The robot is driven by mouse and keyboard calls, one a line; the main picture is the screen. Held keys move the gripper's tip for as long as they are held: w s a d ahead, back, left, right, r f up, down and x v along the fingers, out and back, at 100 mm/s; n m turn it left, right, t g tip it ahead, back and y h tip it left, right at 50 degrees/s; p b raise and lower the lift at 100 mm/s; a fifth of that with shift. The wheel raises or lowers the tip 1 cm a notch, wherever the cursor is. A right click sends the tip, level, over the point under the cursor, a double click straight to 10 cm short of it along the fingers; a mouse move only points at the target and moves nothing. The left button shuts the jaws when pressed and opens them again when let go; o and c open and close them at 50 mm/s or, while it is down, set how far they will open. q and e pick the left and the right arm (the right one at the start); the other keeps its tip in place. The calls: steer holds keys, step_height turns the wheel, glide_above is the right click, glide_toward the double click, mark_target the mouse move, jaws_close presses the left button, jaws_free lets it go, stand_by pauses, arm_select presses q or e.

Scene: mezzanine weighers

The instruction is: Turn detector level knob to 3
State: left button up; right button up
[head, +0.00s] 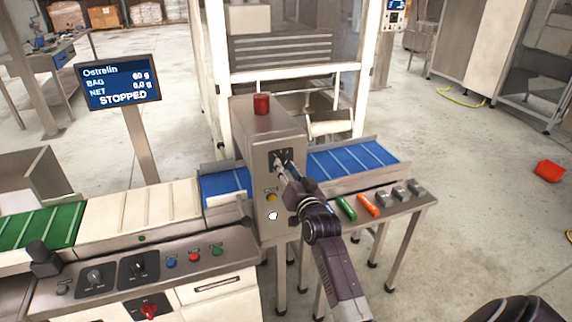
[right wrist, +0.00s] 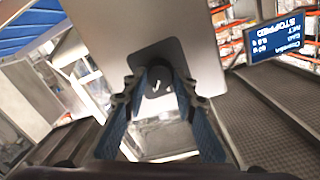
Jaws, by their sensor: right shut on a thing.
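The detector level knob (right wrist: 158,86) is dark and round with a small white mark. It sits on a dark plate (right wrist: 141,59) on the front of the steel detector housing (head: 264,135). My right gripper (right wrist: 157,88) is shut on the knob, with one finger on each side. In the head view the right gripper (head: 284,169) reaches the dark plate from below and covers much of the knob. I cannot read any scale numbers, so the setting is unclear. My left gripper is not in view.
A red cylinder (head: 261,103) tops the housing; a yellow button (head: 271,198) is below the plate. Blue conveyor belts (head: 350,158) run through it. Coloured test pieces (head: 346,208) lie on the right ledge. The display (head: 123,84) reads STOPPED. Another control panel (head: 140,270) is at lower left.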

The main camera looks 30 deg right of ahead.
steer(key=shift+m, duration=0.4)
steer(key=o, duration=1.2)
steer(key=shift+c, duration=0.2)
steer(key=v, duration=1.2)
